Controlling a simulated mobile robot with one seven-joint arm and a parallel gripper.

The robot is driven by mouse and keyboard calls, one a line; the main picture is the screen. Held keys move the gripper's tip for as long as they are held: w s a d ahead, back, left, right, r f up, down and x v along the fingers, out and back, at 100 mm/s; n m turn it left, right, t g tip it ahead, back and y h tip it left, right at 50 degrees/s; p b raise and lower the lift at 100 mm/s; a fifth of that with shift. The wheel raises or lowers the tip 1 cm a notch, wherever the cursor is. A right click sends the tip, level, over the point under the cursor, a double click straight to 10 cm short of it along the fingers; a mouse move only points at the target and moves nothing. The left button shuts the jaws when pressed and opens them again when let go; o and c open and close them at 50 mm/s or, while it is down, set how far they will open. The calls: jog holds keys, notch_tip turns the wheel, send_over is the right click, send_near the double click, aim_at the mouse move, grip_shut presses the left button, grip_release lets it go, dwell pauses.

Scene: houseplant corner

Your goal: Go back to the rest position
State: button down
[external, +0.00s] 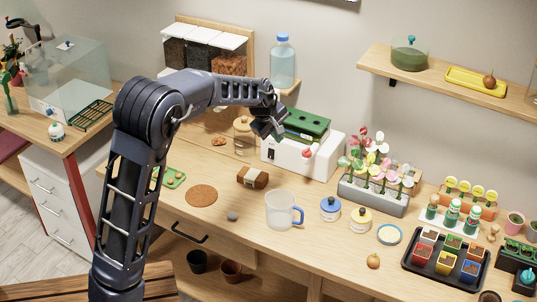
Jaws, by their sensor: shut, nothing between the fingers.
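My gripper (267,128) is at the end of my raised arm, in the upper middle of the external view. It hangs above the wooden worktop, in front of and left of the green-topped white box (290,158). The fingers are small and dark here. They are shut, and I see nothing held in them. My arm rises at the left, bends at the elbow and reaches to the right.
A clear mug with a blue handle (280,210), a brown block (253,177) and a round cork mat (201,195) are on the worktop. A flower rack (373,193) and a black tray (414,264) stand right. A wall shelf (440,85) is upper right.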

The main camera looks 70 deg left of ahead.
jog(key=s+d+r+m+h, duration=0.1)
jog(key=s+d+r+m, duration=0.25)
jog(key=d, duration=0.65)
jog(key=s+d+r+m, duration=0.2)
jog(key=d+r+m, duration=0.2)
jog(key=d, duration=0.7)
jog(key=s+d+r+m+h, duration=0.1)
jog(key=s+d+r+m, duration=0.2)
jog(key=d, duration=0.7)
jog(key=s+d+f+m, duration=0.2)
jog(key=s+d+m, duration=1)
jog(key=s+d, duration=0.7)
jog(key=s, duration=0.4)
jog(key=shift+d+f, duration=0.2)
jog(key=shift+f, duration=0.15)
jog(key=shift+m, duration=0.25)
